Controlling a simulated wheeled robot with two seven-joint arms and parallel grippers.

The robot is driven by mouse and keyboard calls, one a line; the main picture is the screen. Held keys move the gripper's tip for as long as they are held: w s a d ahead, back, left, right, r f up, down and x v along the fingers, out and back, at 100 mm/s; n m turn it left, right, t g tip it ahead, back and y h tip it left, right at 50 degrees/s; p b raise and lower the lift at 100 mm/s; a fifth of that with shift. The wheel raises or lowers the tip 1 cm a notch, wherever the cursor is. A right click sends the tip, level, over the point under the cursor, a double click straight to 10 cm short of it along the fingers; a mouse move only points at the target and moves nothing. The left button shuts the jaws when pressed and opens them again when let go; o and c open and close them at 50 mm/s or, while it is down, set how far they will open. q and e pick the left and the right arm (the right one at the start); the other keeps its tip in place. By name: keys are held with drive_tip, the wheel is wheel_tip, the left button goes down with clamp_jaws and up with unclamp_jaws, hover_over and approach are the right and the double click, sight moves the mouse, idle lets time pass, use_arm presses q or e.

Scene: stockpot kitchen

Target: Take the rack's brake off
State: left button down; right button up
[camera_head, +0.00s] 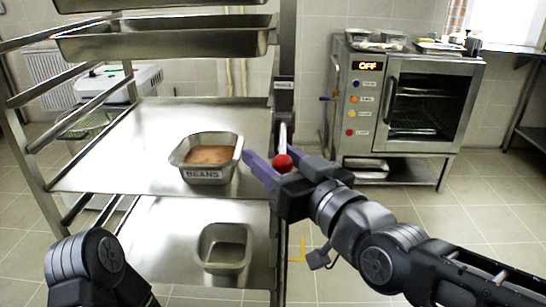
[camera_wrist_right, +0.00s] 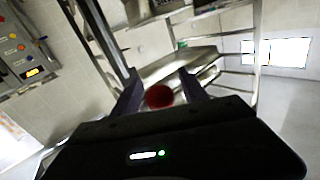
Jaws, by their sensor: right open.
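The brake lever on the rack's front post ends in a red ball knob (camera_head: 283,163). Its pale handle hangs down from a dark bracket (camera_head: 284,97) with a small label. My right gripper (camera_head: 274,155) is open around the knob, with a purple finger on its left side; the other finger is partly hidden. In the right wrist view the red knob (camera_wrist_right: 158,96) sits between the two open fingers, and I cannot tell if either touches it. The rack (camera_head: 150,125) stands at the left of the head view. My left arm shows at the lower left, its gripper out of view.
A pan labelled BEANS (camera_head: 207,175) stands on the rack's middle shelf, near my right gripper. An empty pan (camera_head: 224,262) is on the shelf below, and larger pans (camera_head: 165,42) are above. An oven (camera_head: 408,110) reading OFF stands behind right. Floor at the right is clear.

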clamp_jaws()
idle(0.5)
idle(0.9)
